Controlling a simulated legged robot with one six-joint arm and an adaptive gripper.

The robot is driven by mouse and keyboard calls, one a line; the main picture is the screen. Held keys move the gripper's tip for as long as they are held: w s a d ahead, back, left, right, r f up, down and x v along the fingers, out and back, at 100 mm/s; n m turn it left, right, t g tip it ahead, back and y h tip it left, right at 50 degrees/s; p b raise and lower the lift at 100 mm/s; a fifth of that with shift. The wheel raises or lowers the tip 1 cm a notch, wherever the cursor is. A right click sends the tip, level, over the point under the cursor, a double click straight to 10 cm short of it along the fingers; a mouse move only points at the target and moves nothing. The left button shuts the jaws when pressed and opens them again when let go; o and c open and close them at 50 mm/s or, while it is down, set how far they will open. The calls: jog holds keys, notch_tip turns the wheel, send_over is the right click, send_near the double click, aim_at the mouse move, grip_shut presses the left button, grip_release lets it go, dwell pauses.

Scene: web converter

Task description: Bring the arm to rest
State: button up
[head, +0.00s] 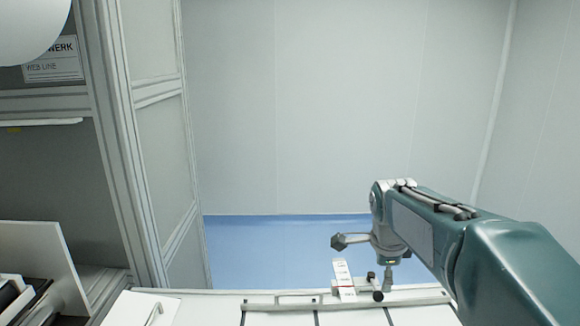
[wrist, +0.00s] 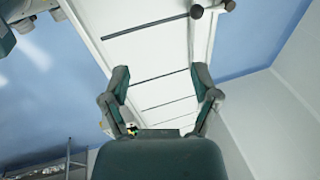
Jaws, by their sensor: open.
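My teal arm (head: 435,225) reaches in from the lower right of the head view, and its end hangs over the far part of a white top. In the wrist view my gripper (wrist: 161,72) has its two dark green fingers spread wide, with nothing held between them. The white top (wrist: 150,55) with dark cross lines lies beyond the fingers. In the head view the fingers are small and hard to make out against the wrist.
A framed cabinet (head: 150,130) is at left. Blue floor (head: 265,250) and pale walls lie beyond.

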jog(key=s+a+f+n+t, duration=0.1)
jog(key=s+a+n, duration=0.1)
jog(key=s+n, duration=0.7)
jog(key=s+a+f+n+t+y, duration=0.1)
jog(key=s+n, duration=0.9)
jog(key=s, duration=0.3)
jog(key=shift+s+a+t, duration=0.35)
jog(key=shift+t, duration=0.05)
